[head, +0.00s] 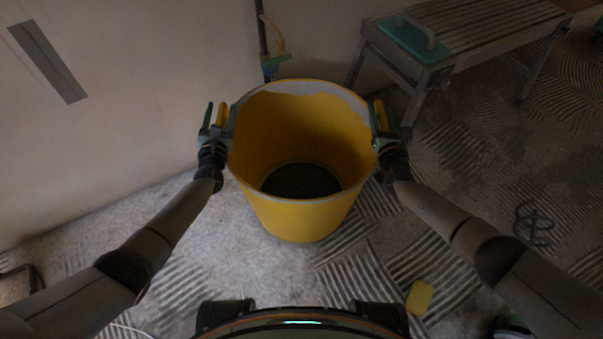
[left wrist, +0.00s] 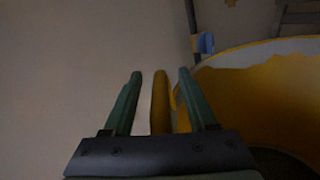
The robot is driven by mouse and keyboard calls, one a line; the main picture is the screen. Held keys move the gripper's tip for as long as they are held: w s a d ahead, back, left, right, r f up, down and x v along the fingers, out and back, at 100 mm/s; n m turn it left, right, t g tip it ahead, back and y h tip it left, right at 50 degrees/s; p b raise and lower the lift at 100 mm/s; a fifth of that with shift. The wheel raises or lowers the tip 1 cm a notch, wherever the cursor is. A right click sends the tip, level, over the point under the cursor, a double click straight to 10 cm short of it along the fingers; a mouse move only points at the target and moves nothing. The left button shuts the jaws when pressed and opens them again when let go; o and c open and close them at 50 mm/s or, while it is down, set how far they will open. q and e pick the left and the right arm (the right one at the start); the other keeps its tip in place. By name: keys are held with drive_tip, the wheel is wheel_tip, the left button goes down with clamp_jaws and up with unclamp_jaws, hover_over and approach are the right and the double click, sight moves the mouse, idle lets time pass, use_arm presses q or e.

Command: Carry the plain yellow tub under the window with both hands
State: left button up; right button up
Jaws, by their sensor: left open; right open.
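The yellow tub (head: 298,219) stands upright on the floor in front of me. Its inside wall has grey residue under the rim, and its bottom is dark. My left gripper (head: 216,116) is open at the tub's left side. In the left wrist view its two green fingers (left wrist: 158,95) stand on either side of the tub's yellow handle (left wrist: 160,100), with gaps showing. My right gripper (head: 384,116) is open at the tub's right side, with the right yellow handle (head: 380,114) by its fingers. No window is in view.
A pale wall (head: 130,90) with a grey strip (head: 48,62) is at the left. A slatted work platform (head: 480,25) carrying a green float (head: 414,40) stands back right. A yellow sponge (head: 420,297) and a dark coiled thing (head: 534,224) lie on the ridged floor covering.

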use_arm(q)
clamp_jaws()
use_arm(e)
clamp_jaws()
idle(1.1)
use_arm(q)
drive_tip(key=shift+w+r, duration=0.1)
drive_tip(key=shift+r, duration=0.3)
use_arm(e)
drive_tip(key=shift+w+a+r, duration=0.1)
drive_tip(key=shift+r, duration=0.25)
